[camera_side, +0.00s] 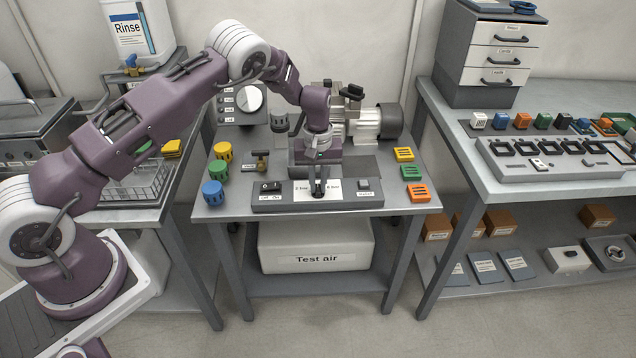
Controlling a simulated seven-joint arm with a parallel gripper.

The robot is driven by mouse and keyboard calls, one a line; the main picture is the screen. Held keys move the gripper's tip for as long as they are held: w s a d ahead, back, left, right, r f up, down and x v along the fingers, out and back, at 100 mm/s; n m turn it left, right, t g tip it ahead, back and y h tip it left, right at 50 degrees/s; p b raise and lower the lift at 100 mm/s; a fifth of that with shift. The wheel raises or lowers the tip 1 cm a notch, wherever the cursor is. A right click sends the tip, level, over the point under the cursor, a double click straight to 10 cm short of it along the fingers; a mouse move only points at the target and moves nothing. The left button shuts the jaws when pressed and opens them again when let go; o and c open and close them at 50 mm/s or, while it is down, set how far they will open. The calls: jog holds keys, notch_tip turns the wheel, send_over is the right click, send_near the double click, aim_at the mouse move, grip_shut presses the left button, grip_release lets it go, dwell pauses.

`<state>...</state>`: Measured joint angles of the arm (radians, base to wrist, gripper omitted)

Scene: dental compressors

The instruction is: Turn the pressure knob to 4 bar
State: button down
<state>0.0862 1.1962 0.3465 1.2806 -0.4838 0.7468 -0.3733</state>
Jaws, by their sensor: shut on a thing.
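A grey control panel (345,203) lies along the front of the middle bench. A white label plate (334,196) sits at its centre, with small bar markings left and right of a dark upright part. My gripper (319,188) points down over this plate and is shut on the pressure knob there. The fingers cover most of the knob, so its pointer and exact setting cannot be read. A round gauge (252,98) stands at the back left of the bench; its reading is too small to tell.
Yellow, green and blue round caps (213,192) stand on the bench's left. Yellow, green and orange slotted blocks (411,171) line its right. A compressor motor (366,122) stands behind my gripper. A black switch (271,186) and another button (364,184) flank the plate.

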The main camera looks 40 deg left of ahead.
jog(key=c, duration=1.4)
grip_release()
jog(key=shift+c, duration=0.2)
notch_tip(320, 180, up, 8)
jog(key=shift+f, duration=0.2)
notch_tip(320, 180, up, 10)
jog(key=t, duration=0.1)
send_over(318, 187)
jog(key=s+d, duration=0.1)
jog(key=s, duration=0.1)
jog(key=s+d+r+m+t+h, duration=0.1)
jog(key=s+d+r+m+t, duration=0.2)
jog(key=s+r, duration=1.2)
jog(key=s+r+m+t+y, duration=0.1)
jog(key=s+m, duration=0.5)
jog(key=s, duration=1.3)
jog(key=shift+s+d+t, duration=0.3)
jog(key=shift+s+d, duration=0.1)
